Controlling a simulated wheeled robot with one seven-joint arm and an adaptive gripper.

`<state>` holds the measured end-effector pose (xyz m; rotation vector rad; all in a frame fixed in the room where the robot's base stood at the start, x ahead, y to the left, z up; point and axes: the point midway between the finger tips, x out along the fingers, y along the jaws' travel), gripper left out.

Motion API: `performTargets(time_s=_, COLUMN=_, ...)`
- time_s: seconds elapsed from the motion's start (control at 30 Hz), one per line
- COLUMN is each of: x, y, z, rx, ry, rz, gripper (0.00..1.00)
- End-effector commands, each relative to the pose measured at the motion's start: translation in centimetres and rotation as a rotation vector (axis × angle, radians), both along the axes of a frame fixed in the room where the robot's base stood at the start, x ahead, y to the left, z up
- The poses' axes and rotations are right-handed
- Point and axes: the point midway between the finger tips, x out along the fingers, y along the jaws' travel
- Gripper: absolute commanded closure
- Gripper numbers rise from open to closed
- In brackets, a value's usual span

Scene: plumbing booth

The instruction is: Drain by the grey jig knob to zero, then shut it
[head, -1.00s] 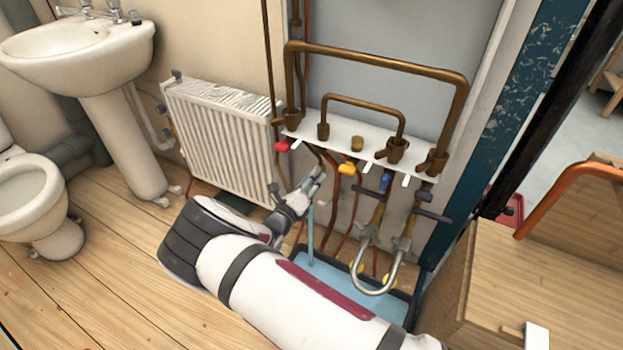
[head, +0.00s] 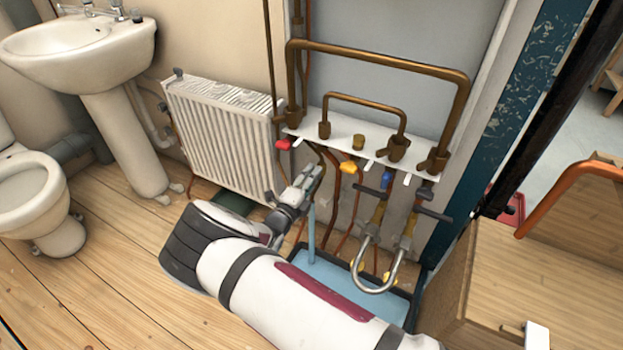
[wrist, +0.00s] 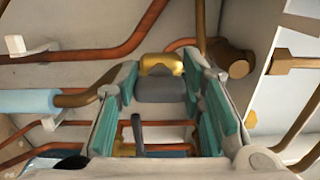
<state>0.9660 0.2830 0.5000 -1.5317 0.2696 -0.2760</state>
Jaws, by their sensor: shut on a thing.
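My gripper (head: 312,178) is below the white pipe board, left of the yellow handle. In the wrist view my gripper (wrist: 172,105) has its teal finger pads on both sides of a grey knob (wrist: 165,88), shut on it. A brass-yellow piece (wrist: 161,65) shows just beyond the knob. A brass spout (wrist: 88,97) ends in a pale blue column that looks like running water (wrist: 28,103). In the head view this water column (head: 311,230) drops from beside my gripper into the blue tray (head: 335,277). My fingers hide the knob there. No gauge reading is legible.
The white board (head: 345,135) carries brass pipes, a red handle (head: 284,144), a yellow handle (head: 351,168) and a blue handle (head: 386,180). A silver U-shaped hose (head: 375,288) hangs right of my gripper. A radiator (head: 222,130) stands left, a wooden cabinet (head: 540,290) right.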

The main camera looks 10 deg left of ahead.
Motion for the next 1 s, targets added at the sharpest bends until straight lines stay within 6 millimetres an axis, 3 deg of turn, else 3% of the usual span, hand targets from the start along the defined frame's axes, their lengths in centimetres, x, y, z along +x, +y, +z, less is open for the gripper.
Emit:
performTargets(time_s=0.6, x=-0.07, y=0.01, z=-0.18, rx=-0.037, ry=0.016, rz=0.001, gripper=0.92)
performTargets(time_s=0.63, x=-0.07, y=0.01, z=-0.18, rx=-0.037, ry=0.016, rz=0.001, gripper=0.58)
performTargets(time_s=0.7, x=-0.06, y=0.01, z=-0.17, rx=-0.036, ry=0.016, rz=0.001, gripper=0.43)
performTargets(time_s=1.0, x=-0.03, y=0.00, z=-0.10, rx=-0.033, ry=0.013, rz=0.001, gripper=0.43)
